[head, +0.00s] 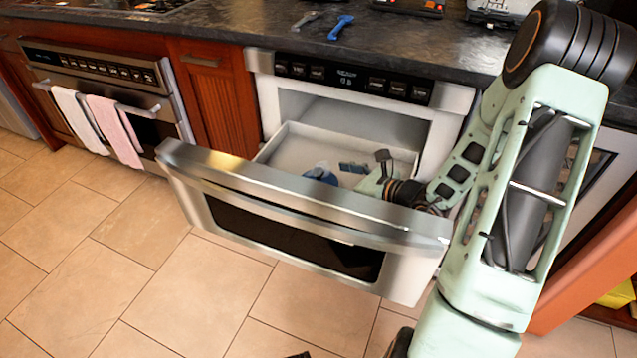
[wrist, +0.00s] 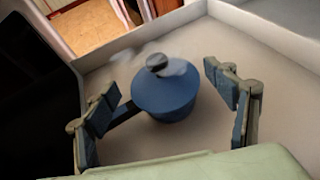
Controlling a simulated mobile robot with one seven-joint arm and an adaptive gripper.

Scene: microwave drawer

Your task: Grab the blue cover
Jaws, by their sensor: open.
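The blue cover (wrist: 166,98) is round, with a dark and silver knob on top, and lies in the open microwave drawer. A dark handle-like bar (wrist: 124,112) sticks out at its left. In the head view the cover (head: 319,175) is partly hidden by the drawer front. My gripper (wrist: 161,80) is open, with one blue-padded finger on each side of the cover; I see no contact. In the head view my gripper (head: 352,168) is inside the drawer, right of the cover.
The drawer front (head: 300,190) stands pulled out below the microwave (head: 355,85). The drawer's pale walls (wrist: 275,40) surround the cover. Blue and grey tools (head: 341,27) lie on the dark counter above. Towels (head: 113,125) hang on an oven at the left. The tiled floor ahead is clear.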

